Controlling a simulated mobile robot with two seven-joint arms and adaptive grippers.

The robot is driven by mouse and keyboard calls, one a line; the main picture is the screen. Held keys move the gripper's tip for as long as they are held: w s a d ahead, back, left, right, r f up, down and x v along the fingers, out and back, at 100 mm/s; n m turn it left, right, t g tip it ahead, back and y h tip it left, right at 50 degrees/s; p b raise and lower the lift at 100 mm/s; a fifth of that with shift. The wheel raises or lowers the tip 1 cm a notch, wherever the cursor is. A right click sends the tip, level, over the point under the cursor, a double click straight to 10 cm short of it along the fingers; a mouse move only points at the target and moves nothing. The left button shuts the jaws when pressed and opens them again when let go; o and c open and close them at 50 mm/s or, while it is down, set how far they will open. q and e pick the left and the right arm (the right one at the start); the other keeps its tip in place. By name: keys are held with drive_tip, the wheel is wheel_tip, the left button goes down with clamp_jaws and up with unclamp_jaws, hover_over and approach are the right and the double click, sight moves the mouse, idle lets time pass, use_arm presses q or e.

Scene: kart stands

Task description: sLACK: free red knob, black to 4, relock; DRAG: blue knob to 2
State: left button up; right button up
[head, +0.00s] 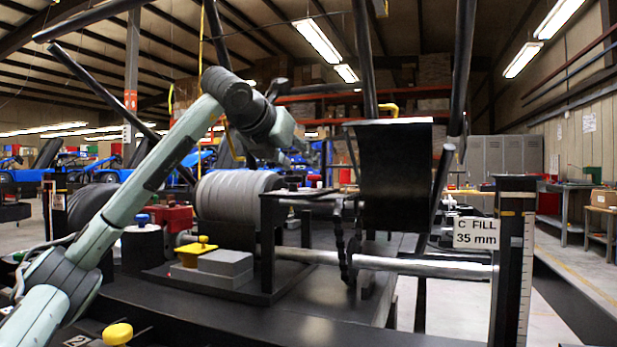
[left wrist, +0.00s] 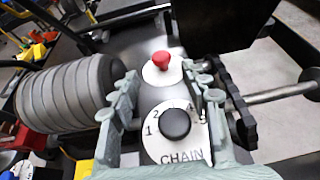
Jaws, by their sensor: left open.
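In the left wrist view a black knob (left wrist: 174,123) sits on a white numbered dial (left wrist: 168,151) marked CHAIN. I cannot tell which number it points to. A red knob (left wrist: 161,60) stands on a white disc just beyond it. My left gripper (left wrist: 166,92) is open, its fingers on either side of the dial area, not visibly gripping either knob. My right gripper is out of view.
The grey ribbed drum (head: 238,196) stands left of the black hopper (head: 396,175). A steel shaft (head: 425,267) runs right to a post with a C FILL sign.

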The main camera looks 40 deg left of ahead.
sight(314, 181)
use_arm(q)
drive_tip(key=x, duration=0.6)
drive_tip(key=shift+w+f, duration=0.15)
drive_tip(key=shift+w, duration=0.05)
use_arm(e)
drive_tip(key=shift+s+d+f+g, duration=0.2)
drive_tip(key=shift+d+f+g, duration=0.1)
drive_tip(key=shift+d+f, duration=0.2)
use_arm(q)
clamp_jaws()
